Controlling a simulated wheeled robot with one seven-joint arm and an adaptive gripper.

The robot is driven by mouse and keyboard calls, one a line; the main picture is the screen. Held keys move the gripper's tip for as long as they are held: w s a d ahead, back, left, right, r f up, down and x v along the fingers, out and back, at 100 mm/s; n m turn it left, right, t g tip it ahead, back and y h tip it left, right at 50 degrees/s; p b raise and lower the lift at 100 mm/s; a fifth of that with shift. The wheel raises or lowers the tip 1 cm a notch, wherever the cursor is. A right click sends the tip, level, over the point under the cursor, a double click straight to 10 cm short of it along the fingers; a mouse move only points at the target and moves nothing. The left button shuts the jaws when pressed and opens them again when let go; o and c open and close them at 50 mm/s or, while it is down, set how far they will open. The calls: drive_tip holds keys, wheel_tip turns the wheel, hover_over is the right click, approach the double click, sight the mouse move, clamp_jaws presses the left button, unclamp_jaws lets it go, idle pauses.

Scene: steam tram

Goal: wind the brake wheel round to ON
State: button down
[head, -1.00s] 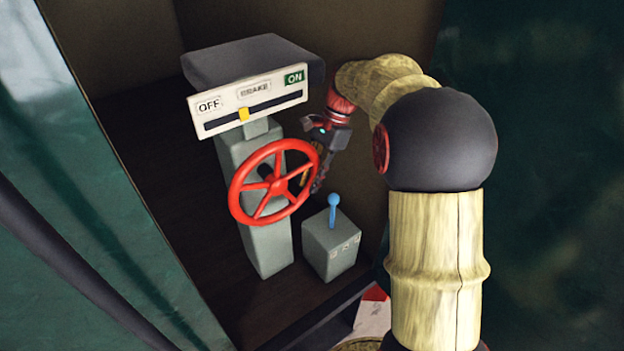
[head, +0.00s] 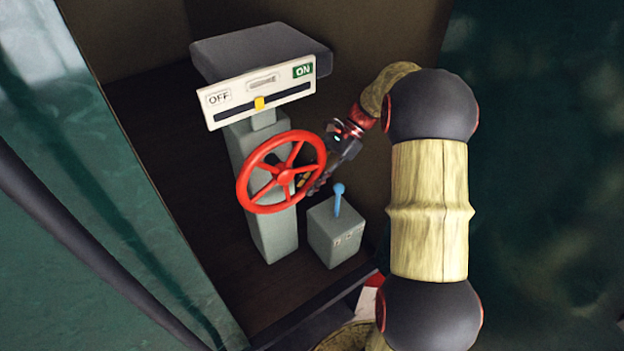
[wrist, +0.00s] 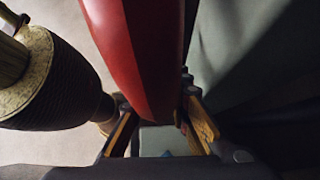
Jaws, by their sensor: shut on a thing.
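The red brake wheel (head: 285,176) is mounted on the front of a grey pedestal (head: 272,235). Above it a white panel (head: 225,115) reads OFF at the left and ON, in green, at the right. Its yellow marker (head: 260,103) stands near the middle of the black slot. My gripper (head: 316,182) is at the wheel's right side, with its fingers partly hidden by the rim. In the wrist view the red rim (wrist: 140,50) runs down between the two fingers of my gripper (wrist: 160,132), which is shut on it.
A small grey box (head: 335,240) with an upright blue-knobbed lever (head: 338,195) stands just right of the pedestal, close below my gripper. A green wall (head: 110,190) is at the left and another dark green one (head: 545,180) at the right.

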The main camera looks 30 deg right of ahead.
drive_tip(key=c, duration=1.7)
unclamp_jaws()
drive_tip(key=shift+o, duration=0.2)
wheel_tip(320, 180, up, 10)
drive_tip(key=shift+c, duration=0.4)
